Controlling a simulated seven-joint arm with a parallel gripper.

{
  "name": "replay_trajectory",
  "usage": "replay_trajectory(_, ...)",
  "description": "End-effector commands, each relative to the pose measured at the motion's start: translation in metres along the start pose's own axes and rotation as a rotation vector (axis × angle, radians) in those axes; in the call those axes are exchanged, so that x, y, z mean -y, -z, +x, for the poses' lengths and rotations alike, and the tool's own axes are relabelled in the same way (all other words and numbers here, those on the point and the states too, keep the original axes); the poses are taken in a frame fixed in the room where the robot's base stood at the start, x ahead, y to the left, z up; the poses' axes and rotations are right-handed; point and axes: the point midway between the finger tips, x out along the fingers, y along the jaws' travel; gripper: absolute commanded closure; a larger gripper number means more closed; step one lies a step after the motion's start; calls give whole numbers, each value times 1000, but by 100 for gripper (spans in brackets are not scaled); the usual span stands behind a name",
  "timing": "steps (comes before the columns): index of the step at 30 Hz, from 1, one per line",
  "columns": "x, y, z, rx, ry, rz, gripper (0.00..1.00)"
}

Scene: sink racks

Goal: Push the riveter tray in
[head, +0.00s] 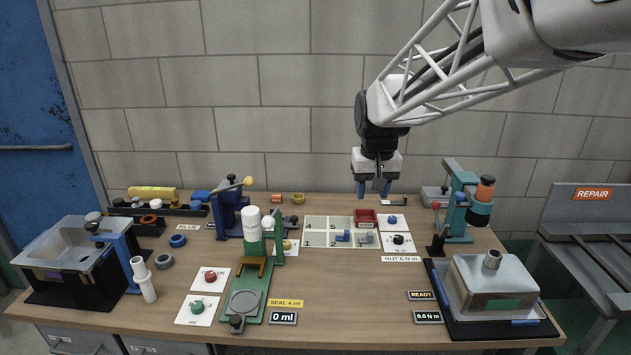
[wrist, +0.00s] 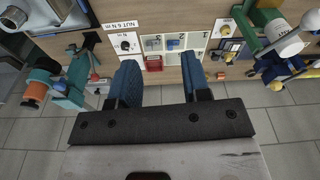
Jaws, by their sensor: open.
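No label in view names a riveter, and I cannot tell for sure which machine it is or pick out its tray. A teal bench machine (head: 461,200) with an orange and black cylinder stands at the back right; it shows at the left in the wrist view (wrist: 70,92). A dark blue press (head: 229,213) with a yellow-knobbed lever stands at the back left. My gripper (head: 374,189) hangs above the back of the bench, between these two, with its blue fingers apart and nothing between them. The wrist view shows both fingers (wrist: 160,78) apart, pointing toward the bench.
A numbered white grid (head: 316,238) and a small red bin (head: 365,218) lie near the gripper. A green dispenser stand (head: 252,285) is at the middle front. A grey box (head: 495,285) on a black base is at front right. The wooden bench (head: 350,295) is clear at centre front.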

Motion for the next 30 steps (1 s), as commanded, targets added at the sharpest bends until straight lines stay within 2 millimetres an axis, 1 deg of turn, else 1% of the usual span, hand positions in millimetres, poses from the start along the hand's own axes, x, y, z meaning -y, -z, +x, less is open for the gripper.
replay_trajectory(1, 4, 13, 5, 6, 1, -6, 56)
replay_trajectory(3, 10, 29, 12, 11, 2, -12, 56)
replay_trajectory(14, 41, 111, 50, 38, 6, -45, 56)
replay_trajectory(21, 65, 161, 84, 58, 8, -68, 56)
replay_trajectory(26, 83, 193, 109, 70, 9, -83, 56)
replay_trajectory(30, 99, 219, 133, 81, 10, -96, 56)
